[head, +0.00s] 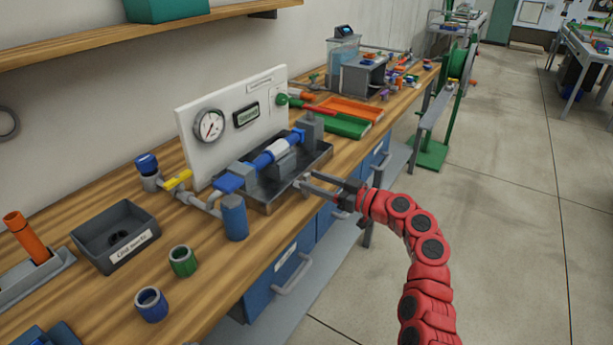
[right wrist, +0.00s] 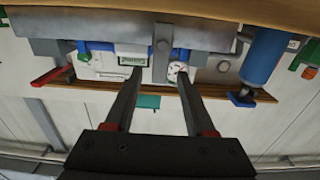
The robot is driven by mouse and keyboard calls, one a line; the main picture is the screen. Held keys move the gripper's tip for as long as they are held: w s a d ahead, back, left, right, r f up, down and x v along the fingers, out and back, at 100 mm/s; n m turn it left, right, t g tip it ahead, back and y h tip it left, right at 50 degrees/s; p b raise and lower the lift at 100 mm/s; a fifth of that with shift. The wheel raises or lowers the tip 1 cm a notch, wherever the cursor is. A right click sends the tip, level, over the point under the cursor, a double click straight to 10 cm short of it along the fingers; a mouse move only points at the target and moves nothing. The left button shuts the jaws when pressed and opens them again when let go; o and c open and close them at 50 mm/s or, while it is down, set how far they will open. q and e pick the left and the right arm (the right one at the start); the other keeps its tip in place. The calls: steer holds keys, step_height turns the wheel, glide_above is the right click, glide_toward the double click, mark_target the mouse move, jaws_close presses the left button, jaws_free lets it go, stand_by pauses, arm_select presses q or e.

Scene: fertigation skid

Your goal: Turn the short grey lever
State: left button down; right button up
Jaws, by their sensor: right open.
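My right gripper (head: 310,182) is open at the front edge of the bench, in front of the dark metal tray (head: 322,158) that holds the blue and grey pipe assembly. A small grey part, apparently the short grey lever (head: 298,184), shows at the fingertips. In the right wrist view a short grey bar with a round pivot, apparently the same lever (right wrist: 162,52), lies between the two spread fingers (right wrist: 160,75). I see no contact with either finger, and the distance to it is unclear. My left gripper is not in view.
A panel with a gauge (head: 209,126) stands behind the tray. A yellow handle (head: 178,180) and a blue cylinder (head: 234,217) are left of it, a red lever (head: 312,107) behind. A dark bin (head: 117,237) is further left. The floor (head: 500,230) at right is clear.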

steer(key=shift+x, duration=1.45)
jaws_close()
